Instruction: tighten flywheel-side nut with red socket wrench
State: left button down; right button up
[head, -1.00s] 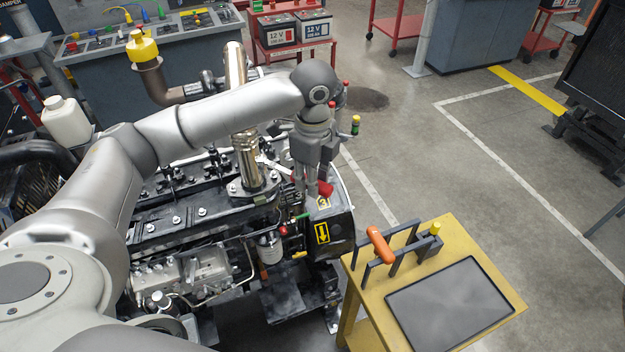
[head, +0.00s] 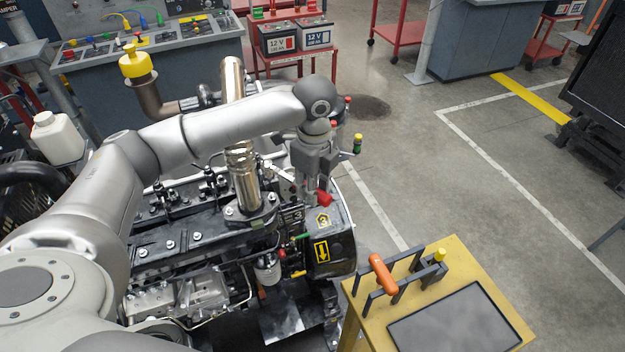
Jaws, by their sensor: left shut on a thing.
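My left gripper (head: 316,187) is over the right, flywheel end of the engine (head: 195,240), pointing down. It is shut on the red socket wrench (head: 324,199), of which a short red part shows beside the fingers. The wrench is just above the black housing (head: 335,250) marked with a yellow 3 and an arrow. The flywheel-side nut is hidden behind the gripper and wrench, and I cannot tell whether the socket sits on it. My right gripper is not in view.
A yellow cart (head: 455,262) with an orange-handled tool (head: 382,274) and a dark tray (head: 455,325) stands at front right. A tall exhaust pipe (head: 234,100) rises left of the gripper. A red battery cart (head: 290,58) stands behind.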

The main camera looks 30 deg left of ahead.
pick_arm(q)
jog(key=shift+w+a+f, duration=0.1)
jog(key=shift+w+f, duration=0.05)
jog(key=shift+f, duration=2.7)
jog(key=shift+f+b, duration=0.3)
jog(key=shift+f, duration=0.65)
